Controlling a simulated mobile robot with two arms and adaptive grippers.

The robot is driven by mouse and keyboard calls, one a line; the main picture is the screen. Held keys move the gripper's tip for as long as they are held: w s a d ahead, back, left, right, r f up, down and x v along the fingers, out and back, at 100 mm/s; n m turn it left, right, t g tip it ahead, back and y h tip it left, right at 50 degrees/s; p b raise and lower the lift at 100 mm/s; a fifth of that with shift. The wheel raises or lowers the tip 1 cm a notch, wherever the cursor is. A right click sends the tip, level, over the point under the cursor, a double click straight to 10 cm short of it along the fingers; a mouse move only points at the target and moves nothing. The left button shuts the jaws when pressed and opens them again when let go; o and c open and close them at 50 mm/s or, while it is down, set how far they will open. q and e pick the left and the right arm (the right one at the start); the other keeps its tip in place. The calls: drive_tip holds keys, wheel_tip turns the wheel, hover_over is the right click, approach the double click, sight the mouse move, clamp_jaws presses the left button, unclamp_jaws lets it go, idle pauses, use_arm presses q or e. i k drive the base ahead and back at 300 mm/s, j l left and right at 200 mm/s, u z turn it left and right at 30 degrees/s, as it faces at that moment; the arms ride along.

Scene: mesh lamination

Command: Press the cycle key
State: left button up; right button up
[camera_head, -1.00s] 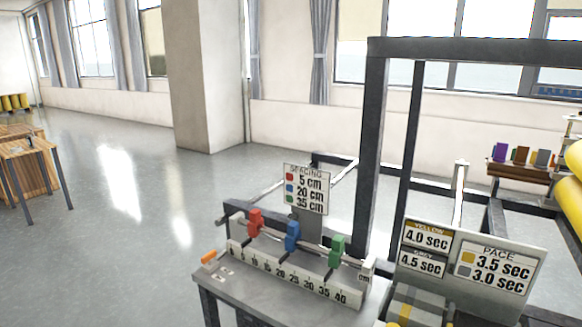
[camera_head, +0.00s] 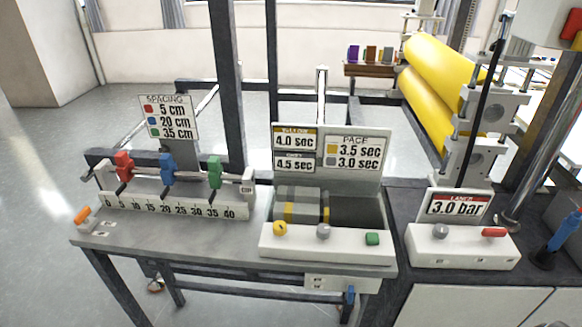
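A white control box (camera_head: 325,247) sits at the front of the grey table. No label naming the cycle key is readable. A second white box (camera_head: 462,249) to the right carries a grey knob (camera_head: 440,231) and a red lever (camera_head: 494,232) under a 3.0 bar sign (camera_head: 458,206). Neither of my grippers shows in the head view.
A scale (camera_head: 180,206) with red (camera_head: 123,166), blue (camera_head: 167,168) and green (camera_head: 215,172) sliders stands at left under a spacing sign (camera_head: 169,118). An orange-topped piece (camera_head: 82,215) is at the table's left corner. Yellow rollers (camera_head: 440,90) stand behind at right.

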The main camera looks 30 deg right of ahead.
sight(372, 239)
drive_tip(key=l+z, duration=0.2)
drive_tip(key=z, duration=0.15)
drive_tip(key=k+l+z, duration=0.1)
drive_tip(key=z, duration=0.25)
drive_tip(key=l+z, duration=0.35)
